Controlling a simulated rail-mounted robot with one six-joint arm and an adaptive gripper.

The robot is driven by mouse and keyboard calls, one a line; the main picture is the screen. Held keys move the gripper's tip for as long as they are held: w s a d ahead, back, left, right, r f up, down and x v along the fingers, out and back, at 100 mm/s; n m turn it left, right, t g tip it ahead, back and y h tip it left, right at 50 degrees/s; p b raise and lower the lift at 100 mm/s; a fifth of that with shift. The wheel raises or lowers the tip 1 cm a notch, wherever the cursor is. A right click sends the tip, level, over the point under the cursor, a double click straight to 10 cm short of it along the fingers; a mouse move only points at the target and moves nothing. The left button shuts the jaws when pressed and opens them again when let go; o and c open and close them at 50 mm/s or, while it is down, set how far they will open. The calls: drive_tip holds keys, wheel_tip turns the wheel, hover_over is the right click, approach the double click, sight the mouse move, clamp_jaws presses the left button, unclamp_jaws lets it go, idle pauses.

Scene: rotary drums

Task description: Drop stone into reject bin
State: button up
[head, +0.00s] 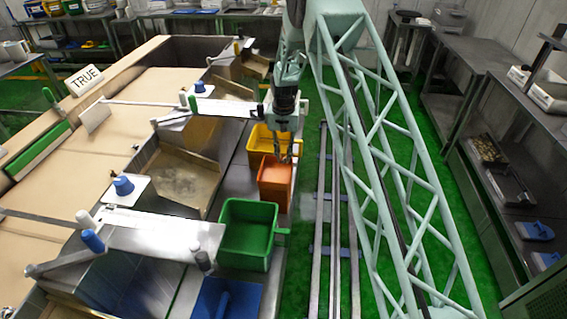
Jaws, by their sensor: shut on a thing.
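My gripper (285,156) points down at the near right of the drum line, above and partly in front of the orange bin (274,190). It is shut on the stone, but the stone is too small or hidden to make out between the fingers. The yellow bin (259,142) stands just behind the orange one. The green bin (246,234) stands in front of it and looks empty, and the blue bin (215,301) is at the bottom edge. No label shows which of these is the reject bin.
A metal tray (177,184) lies left of the bins, with metal arms and blue and green knobs around it. Rails (326,240) run along the green floor to the right. Benches (500,160) line the right wall.

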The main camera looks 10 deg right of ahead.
sight(284, 163)
drive_tip(key=shift+f, duration=0.1)
idle(0.3)
drive_tip(key=shift+f+b, duration=0.3)
drive_tip(key=shift+f, duration=1.35)
drive_tip(key=shift+f+b, duration=0.3)
drive_tip(key=shift+f, duration=0.3)
drive_tip(key=o, duration=0.6)
drive_tip(key=shift+c, duration=0.2)
drive_tip(key=shift+r, duration=0.1)
wheel_tip(284, 163, up, 12)
drive_tip(key=shift+f+p, duration=0.15)
drive_tip(key=shift+p, duration=0.9)
drive_tip(key=shift+r, duration=0.65)
drive_tip(key=shift+r, duration=0.1)
